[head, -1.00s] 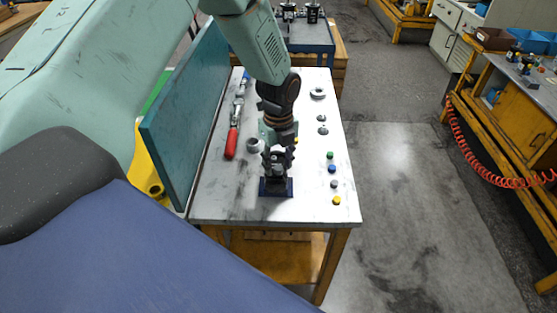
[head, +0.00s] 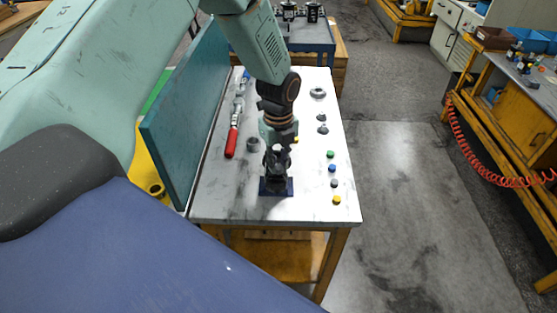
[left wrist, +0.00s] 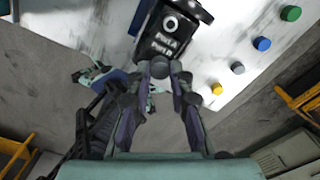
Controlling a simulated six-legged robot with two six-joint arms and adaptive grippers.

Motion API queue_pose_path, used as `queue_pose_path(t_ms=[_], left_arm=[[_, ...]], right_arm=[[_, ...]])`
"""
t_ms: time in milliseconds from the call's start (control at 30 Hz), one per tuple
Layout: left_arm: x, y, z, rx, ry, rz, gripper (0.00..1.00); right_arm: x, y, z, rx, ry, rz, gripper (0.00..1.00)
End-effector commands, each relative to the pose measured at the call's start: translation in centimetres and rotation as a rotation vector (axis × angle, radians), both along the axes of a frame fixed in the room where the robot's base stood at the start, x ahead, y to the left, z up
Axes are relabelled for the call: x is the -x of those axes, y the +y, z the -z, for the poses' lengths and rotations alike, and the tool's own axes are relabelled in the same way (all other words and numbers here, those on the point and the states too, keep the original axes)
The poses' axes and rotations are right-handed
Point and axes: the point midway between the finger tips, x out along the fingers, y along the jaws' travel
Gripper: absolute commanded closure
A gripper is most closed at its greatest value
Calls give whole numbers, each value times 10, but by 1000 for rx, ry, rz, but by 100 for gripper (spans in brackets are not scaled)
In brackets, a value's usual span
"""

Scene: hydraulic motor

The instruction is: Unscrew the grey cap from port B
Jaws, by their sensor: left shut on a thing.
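The black hydraulic motor (left wrist: 170,38) stands on a dark blue base plate (head: 269,192) near the front of the white table. In the left wrist view its white lettering shows but is hard to read. My left gripper (head: 277,158) is over the motor, pointing down, and hides much of it in the head view. In the left wrist view my left gripper (left wrist: 160,76) is shut on a round grey cap (left wrist: 159,66) beside the lettered face. I cannot tell whether the cap still touches its port. My right gripper is not in view.
Loose green (head: 330,154), blue (head: 332,168), grey (head: 334,184) and yellow (head: 336,200) caps stand along the right of the table (head: 220,205). A red-handled tool (head: 232,142) lies left, by a teal panel (head: 187,110). A dark grey ring (head: 253,145) stands near my gripper.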

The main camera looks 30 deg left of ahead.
Motion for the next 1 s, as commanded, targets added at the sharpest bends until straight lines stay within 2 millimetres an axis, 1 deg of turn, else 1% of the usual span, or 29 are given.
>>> queue_pose_path(t_ms=[167, 433, 667, 700, 833, 1000], left_arm=[[0, 0, 0, 0, 0, -9, 100], [1, 0, -1, -1, 1, -198, 100], [0, 0, 0, 0, 0, -216, 100], [0, 0, 0, 0, 0, -216, 79], [0, 0, 0, 0, 0, -215, 68], [0, 0, 0, 0, 0, -215, 68]], right_arm=[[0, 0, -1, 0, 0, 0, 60], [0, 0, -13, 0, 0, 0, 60], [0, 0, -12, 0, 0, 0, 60], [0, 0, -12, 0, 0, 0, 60], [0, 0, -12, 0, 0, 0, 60], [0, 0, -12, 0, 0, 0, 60]])
